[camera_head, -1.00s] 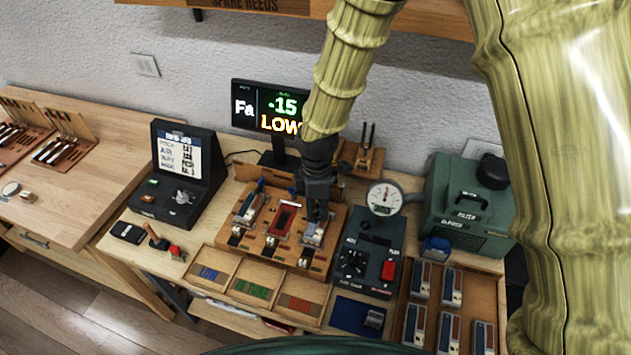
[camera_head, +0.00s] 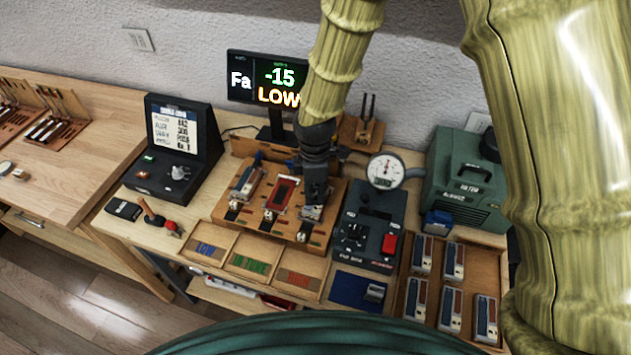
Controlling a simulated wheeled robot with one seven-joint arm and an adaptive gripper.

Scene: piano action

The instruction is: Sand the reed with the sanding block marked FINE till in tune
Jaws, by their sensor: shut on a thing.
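My gripper (camera_head: 314,190) points down over the right slot of the wooden reed jig (camera_head: 330,229). It is shut on a small block, mostly hidden by the fingers; no mark on it can be read. A grey metal reed part (camera_head: 311,213) shows just below the fingertips; whether the block touches it cannot be told. The tuner screen (camera_head: 277,84) reads Fa, -15, LOW.
Sorting trays (camera_head: 250,262) labelled LOW, IN TUNE and a third, unclear word lie in front. A dial gauge (camera_head: 385,171) and dark control box (camera_head: 365,235) stand close right of my gripper. A wooden tray (camera_head: 455,328) holds several blocks. A green machine (camera_head: 468,180) stands behind.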

